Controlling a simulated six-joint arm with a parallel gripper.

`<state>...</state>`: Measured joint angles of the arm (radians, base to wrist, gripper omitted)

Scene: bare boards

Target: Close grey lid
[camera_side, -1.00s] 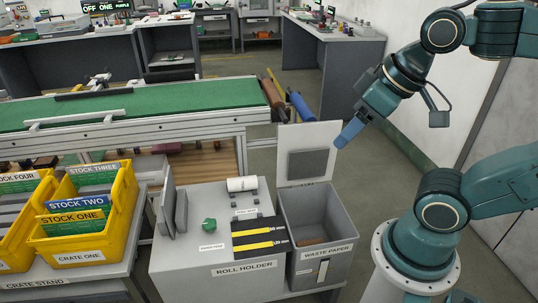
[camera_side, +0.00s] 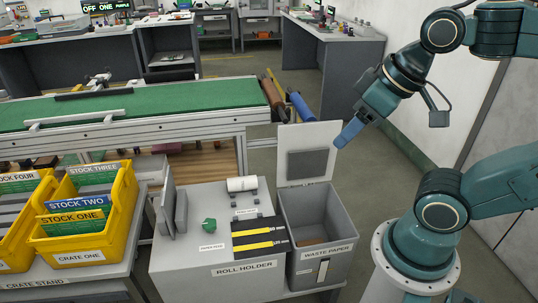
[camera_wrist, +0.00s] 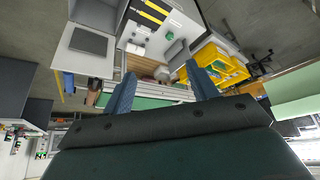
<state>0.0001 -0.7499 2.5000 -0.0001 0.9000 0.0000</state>
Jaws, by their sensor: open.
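A light grey lid (camera_side: 292,140) with a darker square panel stands raised at the back of the grey bin labelled WASTE PAPER (camera_side: 338,207), whose top is open. The lid also shows at the upper left of the wrist view (camera_wrist: 63,59). My gripper (camera_side: 342,143) is beside the lid's right edge in the side view; I cannot tell whether it touches. In the wrist view its two blue fingers (camera_wrist: 162,68) are apart with nothing held between them.
The ROLL HOLDER box (camera_side: 190,255) stands left of the bin, with upright grey plates (camera_side: 181,210), a green plug (camera_side: 209,225) and a white roll (camera_side: 242,184). A green conveyor (camera_side: 180,105) runs behind. Yellow crates (camera_side: 120,215) stand left. Floor is clear behind the bin.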

